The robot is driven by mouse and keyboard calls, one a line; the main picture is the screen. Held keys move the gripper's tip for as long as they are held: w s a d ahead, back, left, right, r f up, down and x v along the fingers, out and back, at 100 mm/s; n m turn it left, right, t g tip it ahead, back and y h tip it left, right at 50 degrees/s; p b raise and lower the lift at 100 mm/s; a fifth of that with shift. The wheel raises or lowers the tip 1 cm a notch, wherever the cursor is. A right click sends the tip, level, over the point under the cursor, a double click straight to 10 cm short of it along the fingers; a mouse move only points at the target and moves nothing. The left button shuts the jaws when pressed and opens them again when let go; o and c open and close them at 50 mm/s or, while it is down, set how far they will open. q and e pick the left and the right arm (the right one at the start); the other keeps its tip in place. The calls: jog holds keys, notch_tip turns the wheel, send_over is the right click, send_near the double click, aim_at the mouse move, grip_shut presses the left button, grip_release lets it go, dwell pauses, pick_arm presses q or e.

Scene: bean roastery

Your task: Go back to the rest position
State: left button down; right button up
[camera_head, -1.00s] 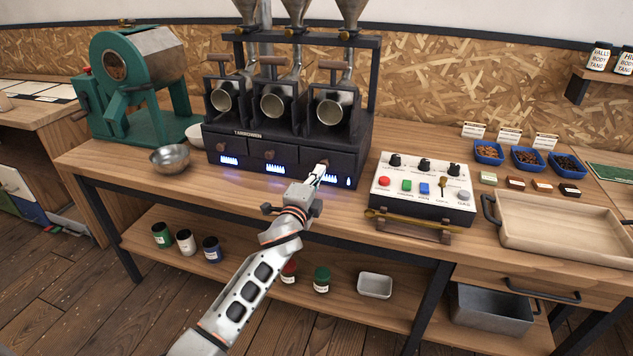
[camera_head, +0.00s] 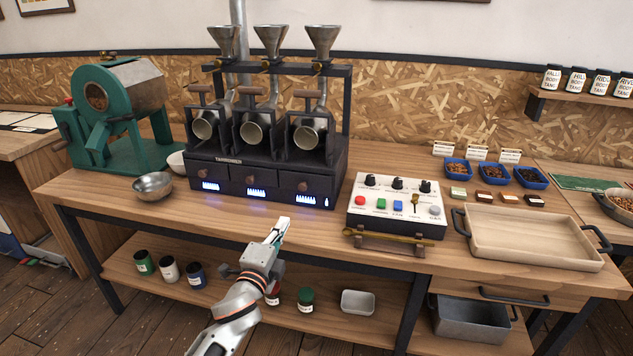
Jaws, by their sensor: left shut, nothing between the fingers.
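My left gripper (camera_head: 281,229) is shut and empty. It hangs in front of the workbench's front edge, below and apart from the dark three-drum roaster (camera_head: 265,175). My left arm comes in from the bottom, left of the middle, and covers part of the lower shelf. My right gripper does not show.
The workbench (camera_head: 120,205) carries a metal bowl (camera_head: 153,186), a green machine (camera_head: 113,115), a control box (camera_head: 398,207) with a brass-coloured scoop in front, and a wooden tray (camera_head: 532,238). The lower shelf (camera_head: 230,285) holds several jars and a small metal pan (camera_head: 358,302).

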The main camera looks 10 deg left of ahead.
pick_arm(q)
jog(key=s+f+n+g, duration=0.2)
jog(key=s+f+n, duration=0.3)
jog(key=s+f, duration=0.3)
jog(key=s+d+f+n+g+h, duration=0.1)
jog(key=s+f+n+g, duration=0.2)
jog(key=s+f, duration=0.6)
jog(key=s+f+n+g+p, duration=0.1)
jog(key=s+f+n+g, duration=0.2)
jog(key=s, duration=1.5)
notch_tip(320, 180, down, 6)
jog(key=n, duration=0.3)
jog(key=shift+s+d+f+n, duration=0.15)
jog(key=shift+s+d+n, duration=0.05)
jog(key=shift+d+n, duration=0.15)
